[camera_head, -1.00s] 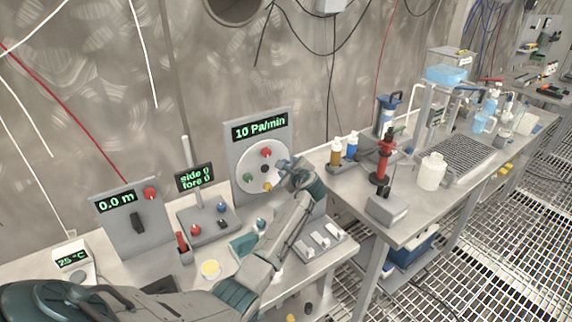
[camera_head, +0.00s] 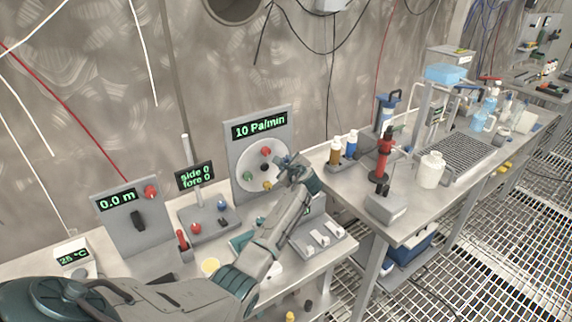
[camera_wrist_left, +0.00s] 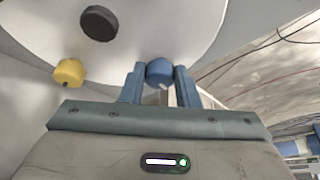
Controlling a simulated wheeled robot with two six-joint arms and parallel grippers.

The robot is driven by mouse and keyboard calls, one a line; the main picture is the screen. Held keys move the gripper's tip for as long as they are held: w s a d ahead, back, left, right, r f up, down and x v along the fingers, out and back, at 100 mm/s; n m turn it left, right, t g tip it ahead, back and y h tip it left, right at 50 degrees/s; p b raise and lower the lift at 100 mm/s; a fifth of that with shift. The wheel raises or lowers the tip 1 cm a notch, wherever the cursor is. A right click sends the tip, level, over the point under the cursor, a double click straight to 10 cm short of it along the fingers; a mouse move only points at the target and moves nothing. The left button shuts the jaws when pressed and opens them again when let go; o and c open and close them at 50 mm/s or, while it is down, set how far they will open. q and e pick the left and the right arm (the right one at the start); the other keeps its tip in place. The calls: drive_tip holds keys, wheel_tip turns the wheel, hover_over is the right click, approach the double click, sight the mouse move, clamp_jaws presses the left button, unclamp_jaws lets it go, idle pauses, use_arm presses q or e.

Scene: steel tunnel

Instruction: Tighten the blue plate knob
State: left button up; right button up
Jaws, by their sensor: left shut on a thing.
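The round white plate (camera_head: 250,172) is on the upright grey panel (camera_head: 238,138) whose display reads "10 Pa/min". It carries a red knob (camera_head: 265,151), a green knob (camera_head: 249,176), a yellow knob (camera_head: 267,185) and a dark centre knob (camera_head: 264,168). In the left wrist view the blue knob (camera_wrist_left: 159,72) sits between the two blue fingers of my left gripper (camera_wrist_left: 160,84), which is shut on it. The yellow knob (camera_wrist_left: 69,72) and the black centre knob (camera_wrist_left: 100,23) show there to the left. In the head view my left gripper (camera_head: 283,163) covers most of the blue knob. My right gripper is out of view.
Left of the panel stand a "0.0 m" panel (camera_head: 118,203) and a small control box (camera_head: 190,230) with a lever. White switches (camera_head: 318,238) lie below my forearm. The right table holds bottles, a red stand (camera_head: 383,160) and a white jar (camera_head: 431,170).

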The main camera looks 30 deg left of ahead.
use_arm(q)
drive_tip(key=shift+r+m+p, duration=0.2)
drive_tip(key=shift+m+p, duration=0.1)
drive_tip(key=shift+p, duration=0.45)
drive_tip(key=m+g+p, duration=0.1)
drive_tip(key=m+p, duration=0.1)
drive_tip(key=p, duration=0.1)
drive_tip(key=shift+w+r+g+p, duration=0.1)
drive_tip(key=shift+r+g+p, duration=0.05)
drive_tip(key=shift+g+p, duration=0.25)
drive_tip(key=shift+w+m+g+y+p, duration=0.1)
drive_tip(key=shift+m+g+y+p, duration=0.2)
drive_tip(key=shift+m+g+p, duration=0.5)
drive_tip(key=shift+d+f+m+g, duration=0.1)
drive_tip(key=shift+f+m+g, duration=0.2)
drive_tip(key=shift+m, duration=0.4)
drive_tip(key=m+g+y+b, duration=0.1)
drive_tip(key=m, duration=0.1)
drive_tip(key=m+g+b, duration=0.1)
drive_tip(key=m, duration=0.1)
drive_tip(key=shift+w+f+y, duration=0.1)
drive_tip(key=shift+w+y, duration=0.1)
drive_tip(key=shift+y, duration=0.2)
drive_tip(key=shift+g, duration=0.3)
